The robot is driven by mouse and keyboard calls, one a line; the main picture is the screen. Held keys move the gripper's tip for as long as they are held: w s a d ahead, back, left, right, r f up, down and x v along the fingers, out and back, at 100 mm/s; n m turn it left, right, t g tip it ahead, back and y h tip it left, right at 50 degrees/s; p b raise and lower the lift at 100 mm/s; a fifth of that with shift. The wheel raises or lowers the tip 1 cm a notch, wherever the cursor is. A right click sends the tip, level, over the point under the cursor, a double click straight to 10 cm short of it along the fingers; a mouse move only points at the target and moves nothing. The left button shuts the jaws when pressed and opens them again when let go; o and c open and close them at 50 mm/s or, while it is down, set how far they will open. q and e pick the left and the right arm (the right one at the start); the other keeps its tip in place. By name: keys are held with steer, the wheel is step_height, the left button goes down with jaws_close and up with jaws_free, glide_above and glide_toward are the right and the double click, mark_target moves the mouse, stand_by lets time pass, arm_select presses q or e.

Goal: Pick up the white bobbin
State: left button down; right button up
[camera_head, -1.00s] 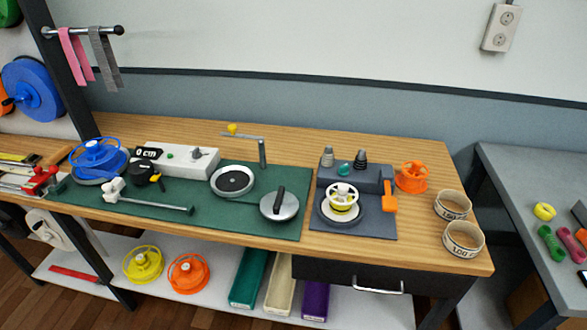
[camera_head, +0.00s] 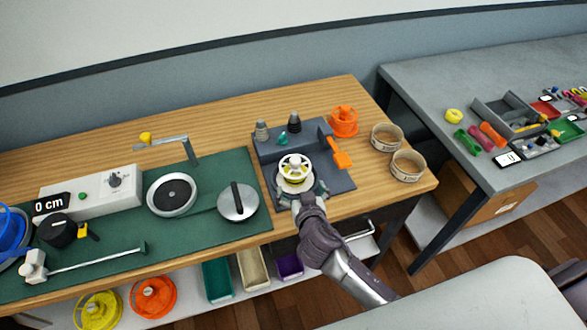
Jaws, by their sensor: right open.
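The white bobbin (camera_head: 294,165) stands upright on the dark grey winding device (camera_head: 341,181) near the right end of the wooden bench. It has a spoked top and a yellow band around its middle. My right gripper (camera_head: 302,190) is open at the front of the bobbin, with its fingers spread low to either side of the bobbin's base. I cannot tell whether the fingers touch it. The gripper and wrist hide the front of the device. My left gripper is not in view.
An orange lever (camera_head: 340,156) and an orange spool (camera_head: 344,121) are close on the right. Two labelled rings (camera_head: 407,166) lie near the bench's right end. A round silver lid (camera_head: 238,203) lies to the left on the green mat (camera_head: 215,227).

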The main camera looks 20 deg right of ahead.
mark_target(296, 174)
steer(key=shift+w+f, duration=0.25)
steer(key=shift+w, duration=0.45)
steer(key=shift+w+a+f, duration=0.1)
steer(key=shift+w, duration=0.3)
steer(key=shift+w+p, duration=0.3)
steer(key=shift+p, duration=0.1)
steer(key=p+x, duration=0.1)
steer(key=x, duration=0.2)
steer(key=shift+w, duration=0.15)
steer(key=shift+w+d+f, duration=0.25)
steer(key=shift+w, duration=0.25)
steer(key=shift+s, duration=0.1)
steer(key=shift+c, duration=0.7)
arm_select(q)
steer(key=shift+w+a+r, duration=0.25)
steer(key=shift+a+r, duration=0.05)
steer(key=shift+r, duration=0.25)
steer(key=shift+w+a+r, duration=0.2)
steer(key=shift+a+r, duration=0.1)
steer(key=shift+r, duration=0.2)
arm_select(e)
steer(key=c, duration=0.8)
